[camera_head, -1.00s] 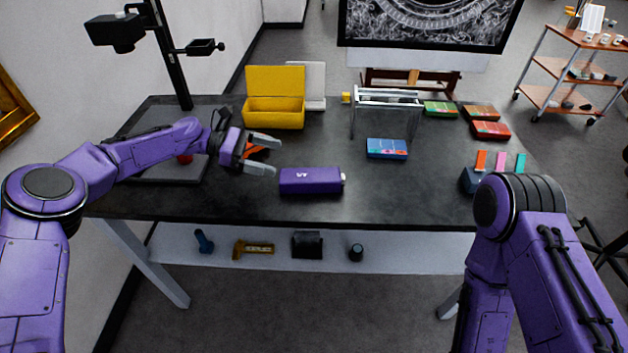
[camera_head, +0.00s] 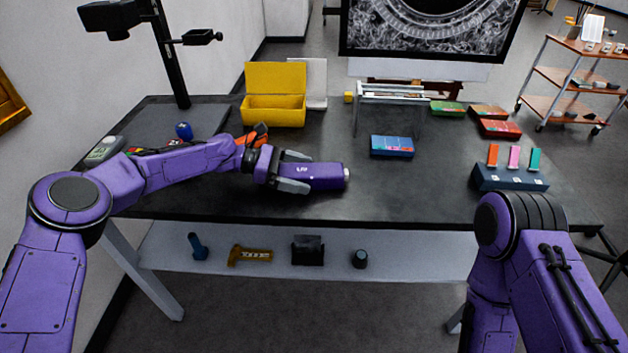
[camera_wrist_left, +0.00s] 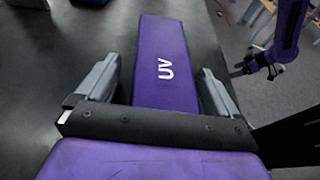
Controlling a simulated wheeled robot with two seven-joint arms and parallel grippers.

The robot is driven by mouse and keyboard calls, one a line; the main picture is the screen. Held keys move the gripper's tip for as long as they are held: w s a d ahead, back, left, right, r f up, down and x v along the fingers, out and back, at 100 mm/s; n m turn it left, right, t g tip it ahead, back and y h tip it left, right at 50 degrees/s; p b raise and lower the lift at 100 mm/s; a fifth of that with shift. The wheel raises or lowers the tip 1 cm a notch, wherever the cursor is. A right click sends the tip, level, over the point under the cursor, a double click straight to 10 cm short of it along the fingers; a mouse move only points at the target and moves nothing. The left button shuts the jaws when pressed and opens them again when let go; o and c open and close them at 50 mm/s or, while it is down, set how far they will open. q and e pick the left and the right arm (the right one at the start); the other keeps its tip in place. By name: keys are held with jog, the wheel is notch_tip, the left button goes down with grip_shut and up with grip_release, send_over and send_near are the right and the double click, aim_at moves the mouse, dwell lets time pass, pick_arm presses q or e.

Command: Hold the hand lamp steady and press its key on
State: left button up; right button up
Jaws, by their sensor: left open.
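The hand lamp is a purple block marked "UV" (camera_head: 318,176), lying on the dark table near its front edge. It also shows in the left wrist view (camera_wrist_left: 165,65), running away from me between the fingers. My left gripper (camera_head: 294,172) is open, with one finger on each side of the lamp's near end. In the left wrist view the left gripper (camera_wrist_left: 160,90) shows a gap between each finger and the lamp. I cannot make out the lamp's key for sure.
A yellow open box (camera_head: 275,112) stands at the back. A blue box (camera_head: 392,146) and a metal frame (camera_head: 390,92) are behind the lamp. A blue holder with coloured sticks (camera_head: 510,178) is at the right. The table right of the lamp is clear.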

pick_arm(q)
jog(key=shift+x, duration=0.95)
jog(key=c, duration=0.8)
jog(key=o, duration=0.8)
pick_arm(e)
jog(key=shift+f, duration=0.2)
pick_arm(q)
jog(key=c, duration=0.8)
pick_arm(e)
grip_shut()
jog(key=shift+a, duration=0.1)
